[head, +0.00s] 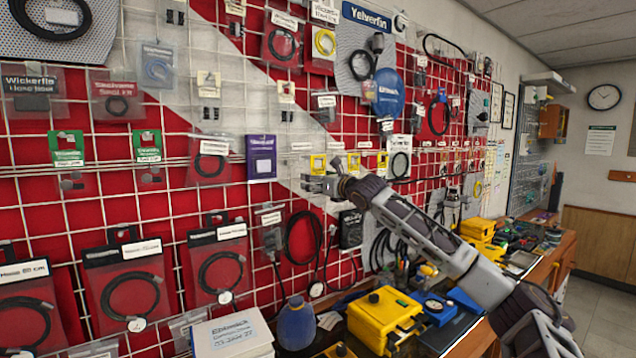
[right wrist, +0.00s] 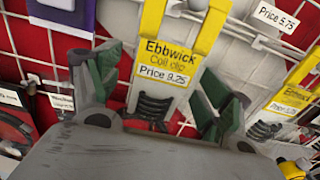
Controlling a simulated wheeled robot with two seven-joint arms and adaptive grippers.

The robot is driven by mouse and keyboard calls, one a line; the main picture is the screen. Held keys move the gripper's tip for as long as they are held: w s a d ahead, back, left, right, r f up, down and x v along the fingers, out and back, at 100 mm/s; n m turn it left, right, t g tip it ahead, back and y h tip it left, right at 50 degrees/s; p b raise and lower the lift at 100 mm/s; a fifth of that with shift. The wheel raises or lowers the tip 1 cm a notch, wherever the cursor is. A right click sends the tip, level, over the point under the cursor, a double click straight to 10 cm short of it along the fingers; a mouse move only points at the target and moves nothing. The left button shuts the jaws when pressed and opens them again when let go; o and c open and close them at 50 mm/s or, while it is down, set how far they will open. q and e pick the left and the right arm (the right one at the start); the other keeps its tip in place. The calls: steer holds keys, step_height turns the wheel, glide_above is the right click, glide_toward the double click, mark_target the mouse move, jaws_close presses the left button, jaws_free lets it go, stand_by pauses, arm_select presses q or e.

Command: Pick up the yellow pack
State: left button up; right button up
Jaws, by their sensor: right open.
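A yellow pack (right wrist: 168,62) labelled "Ebbwick Coil clip, Price 9.25" hangs on the wire grid, with a dark clip at its lower end. In the head view, a yellow pack (head: 318,163) shows just above my right gripper (head: 322,182). In the right wrist view, my right gripper (right wrist: 162,92) is open, with one green-padded finger on each side of the pack's lower part. The fingers look apart from the pack. The gripper body hides the bottom of the clip. My left gripper is out of view.
Another yellow pack (right wrist: 292,98) hangs close to the right finger. A purple pack (head: 261,158) hangs to the left. A yellow box (head: 383,318), a blue-grey bottle (head: 297,325) and a white box (head: 232,335) stand on the bench below.

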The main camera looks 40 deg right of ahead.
steer(key=c, duration=1.1)
steer(key=shift+r, duration=0.25)
steer(key=shift+c, duration=0.2)
